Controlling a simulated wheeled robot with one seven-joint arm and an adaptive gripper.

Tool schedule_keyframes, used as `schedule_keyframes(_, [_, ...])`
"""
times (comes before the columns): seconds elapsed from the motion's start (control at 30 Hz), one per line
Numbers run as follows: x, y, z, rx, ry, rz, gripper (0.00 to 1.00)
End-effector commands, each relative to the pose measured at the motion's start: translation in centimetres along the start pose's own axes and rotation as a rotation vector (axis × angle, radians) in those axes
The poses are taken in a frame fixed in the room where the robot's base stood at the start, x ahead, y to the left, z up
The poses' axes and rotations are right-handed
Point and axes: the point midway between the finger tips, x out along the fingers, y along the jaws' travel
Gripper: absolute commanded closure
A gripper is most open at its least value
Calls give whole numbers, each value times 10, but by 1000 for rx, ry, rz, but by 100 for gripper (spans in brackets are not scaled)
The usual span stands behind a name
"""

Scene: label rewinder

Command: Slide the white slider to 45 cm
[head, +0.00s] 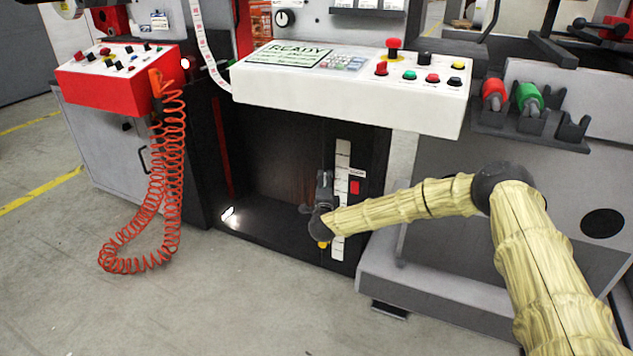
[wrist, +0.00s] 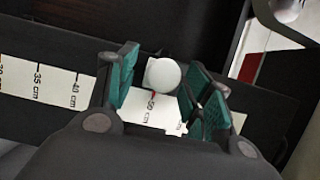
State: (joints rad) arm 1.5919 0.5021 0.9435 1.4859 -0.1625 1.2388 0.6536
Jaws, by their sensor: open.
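The white slider (wrist: 163,75) shows in the wrist view as a round white knob. A small red mark below it sits by the 50 cm line of the white scale (wrist: 57,88). The 35 and 40 cm labels are readable; my left finger covers the stretch where 45 would be. My gripper (wrist: 160,88) is open, with one teal-padded finger on each side of the knob. Gaps show beside the knob, and contact is unclear. In the head view my gripper (head: 324,180) is at the upright scale (head: 342,160), hiding the slider.
A white control panel (head: 350,98) juts out above the scale. A red button (head: 355,187) is just right of the scale. The dark recess (head: 270,170) to the left is open. A grey ledge (head: 430,290) lies below my arm. An orange coiled hose (head: 170,190) hangs at left.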

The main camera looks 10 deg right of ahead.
Motion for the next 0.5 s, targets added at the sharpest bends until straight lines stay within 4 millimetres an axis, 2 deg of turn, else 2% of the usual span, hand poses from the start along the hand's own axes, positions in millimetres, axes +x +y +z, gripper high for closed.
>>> schedule_keyframes(0.37, [2, 0, 16, 0, -17, 0, 51])
schedule_keyframes(0.5, [2, 0, 16, 0, -18, 0, 77])
